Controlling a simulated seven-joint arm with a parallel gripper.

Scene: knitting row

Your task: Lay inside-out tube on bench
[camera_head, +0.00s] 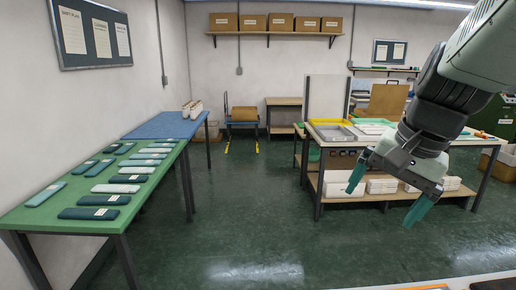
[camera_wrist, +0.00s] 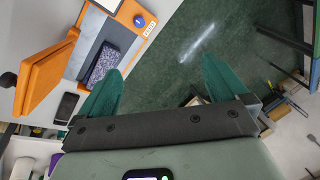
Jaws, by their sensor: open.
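My gripper (camera_head: 388,195) is open and empty, hanging over the floor at the right in the head view. Its two teal fingers are spread wide in the wrist view (camera_wrist: 161,72). A dark speckled flat piece (camera_wrist: 104,63) lies on the grey bed of an orange-framed device (camera_wrist: 88,27) in the wrist view, left of and beyond the left finger. I cannot tell whether this piece is the inside-out tube. Several flat teal and dark pieces (camera_head: 95,213) lie on a green-topped bench (camera_head: 45,213) at the left in the head view, far from my gripper.
A blue mat (camera_head: 165,126) with upright pale items (camera_head: 192,109) covers the bench's far end. A work table with trays (camera_head: 334,133) stands behind my gripper. A white table edge (camera_head: 380,288) shows at the bottom. The floor (camera_head: 245,210) between is clear. A dark phone-like slab (camera_wrist: 67,107) lies near the device.

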